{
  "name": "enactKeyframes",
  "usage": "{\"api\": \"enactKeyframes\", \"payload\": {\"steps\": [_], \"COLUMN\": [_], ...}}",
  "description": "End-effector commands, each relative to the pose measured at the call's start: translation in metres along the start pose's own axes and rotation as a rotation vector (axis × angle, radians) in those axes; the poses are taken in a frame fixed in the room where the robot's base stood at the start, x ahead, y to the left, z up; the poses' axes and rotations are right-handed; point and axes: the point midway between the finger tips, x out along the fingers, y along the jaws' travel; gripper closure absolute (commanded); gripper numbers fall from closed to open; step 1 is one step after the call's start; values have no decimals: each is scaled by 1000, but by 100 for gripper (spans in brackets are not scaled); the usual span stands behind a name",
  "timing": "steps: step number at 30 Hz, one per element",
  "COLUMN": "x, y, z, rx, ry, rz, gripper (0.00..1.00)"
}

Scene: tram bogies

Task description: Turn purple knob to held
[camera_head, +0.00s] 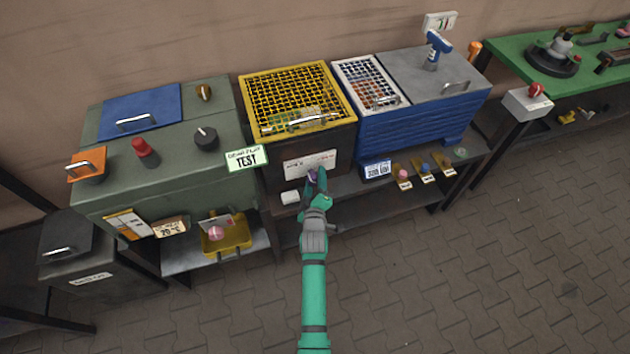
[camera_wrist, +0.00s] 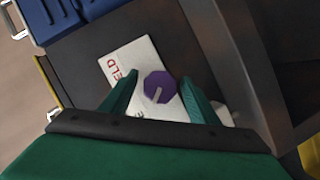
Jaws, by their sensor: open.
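The purple knob (camera_wrist: 160,88) sits on a white label plate (camera_wrist: 143,60) on the dark front of the box under the yellow mesh lid. It has a pale pointer line that runs toward the lower part of the wrist view, away from the red lettering ending in "ELD". Other lettering on the plate is mostly hidden by a finger. In the head view the knob (camera_head: 312,174) is small and partly covered by my gripper (camera_head: 316,183). My gripper is open in the wrist view (camera_wrist: 160,92), its two green fingers on either side of the knob. I cannot tell whether they touch it.
The yellow mesh lid (camera_head: 298,98) is above the dark box. A blue ribbed cabinet (camera_head: 415,133) stands to the right and a green-grey cabinet (camera_head: 165,165) to the left. A small white block (camera_head: 290,197) lies beside my gripper. The paved floor in front is clear.

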Motion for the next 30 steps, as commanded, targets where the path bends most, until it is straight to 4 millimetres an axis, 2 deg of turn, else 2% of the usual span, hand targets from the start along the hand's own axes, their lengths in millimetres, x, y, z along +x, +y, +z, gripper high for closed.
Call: {"api": "enactKeyframes", "payload": {"steps": [2, 7, 19, 30], "x": [0, 0, 0, 0], "y": [0, 0, 0, 1], "z": [0, 0, 0, 0], "rx": [0, 0, 50, 303], "ry": [0, 0, -1, 0], "rz": [0, 0, -21, -124], "gripper": [45, 86, 86, 86]}}
